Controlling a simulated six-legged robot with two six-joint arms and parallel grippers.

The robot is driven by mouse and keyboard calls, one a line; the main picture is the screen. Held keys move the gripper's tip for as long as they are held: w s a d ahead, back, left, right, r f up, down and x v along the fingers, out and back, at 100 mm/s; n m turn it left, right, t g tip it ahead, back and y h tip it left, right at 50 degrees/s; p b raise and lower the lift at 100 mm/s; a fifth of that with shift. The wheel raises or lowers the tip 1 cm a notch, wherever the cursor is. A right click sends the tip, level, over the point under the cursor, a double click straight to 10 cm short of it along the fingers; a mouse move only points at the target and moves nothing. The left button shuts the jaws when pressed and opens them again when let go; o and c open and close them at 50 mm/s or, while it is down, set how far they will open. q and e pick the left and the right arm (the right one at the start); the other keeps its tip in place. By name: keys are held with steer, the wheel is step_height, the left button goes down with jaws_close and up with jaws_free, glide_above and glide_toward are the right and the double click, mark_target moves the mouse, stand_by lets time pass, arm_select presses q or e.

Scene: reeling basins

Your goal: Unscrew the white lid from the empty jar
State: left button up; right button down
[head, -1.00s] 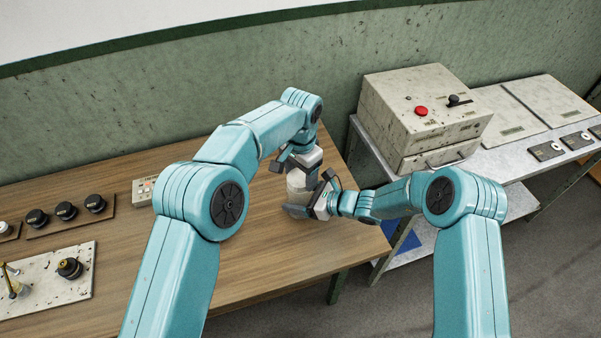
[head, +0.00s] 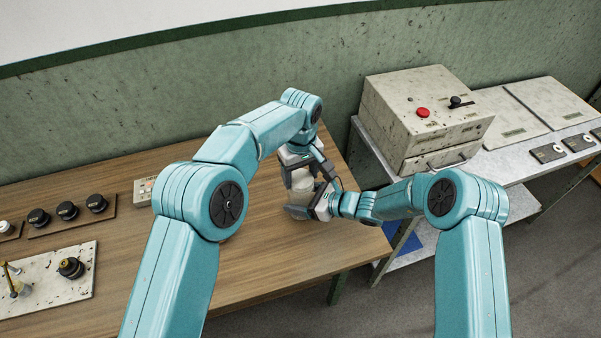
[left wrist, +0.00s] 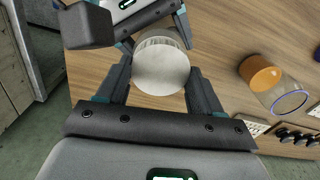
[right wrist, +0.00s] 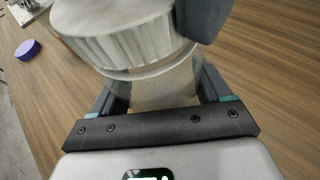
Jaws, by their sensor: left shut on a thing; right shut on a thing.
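The white ribbed lid (right wrist: 125,40) is on the clear, empty jar (right wrist: 165,88), which stands upright on the wooden table. The lid's flat top (left wrist: 160,68) faces the left wrist camera. My left gripper (head: 303,172) reaches down from above and is shut on the lid, a finger on each side. My right gripper (head: 318,204) comes in from the right, lower down, and is shut on the jar's body. In the head view the grippers hide much of the jar. I cannot tell how loose the lid is.
A blue-purple disc (right wrist: 28,49) shows in the right wrist view. Knobs (head: 67,210) and a plate (head: 78,284) are at left. A metal bench (head: 515,160) stands right.

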mark_target(301, 177)
arm_select(q)
steer(key=shift+r, duration=0.2)
steer(key=shift+r, duration=0.9)
step_height(301, 177, up, 3)
steer(key=shift+r, duration=0.55)
arm_select(e)
jaws_free()
arm_select(q)
steer(key=shift+f, duration=0.1)
arm_select(e)
steer(key=shift+s+d, duration=0.1)
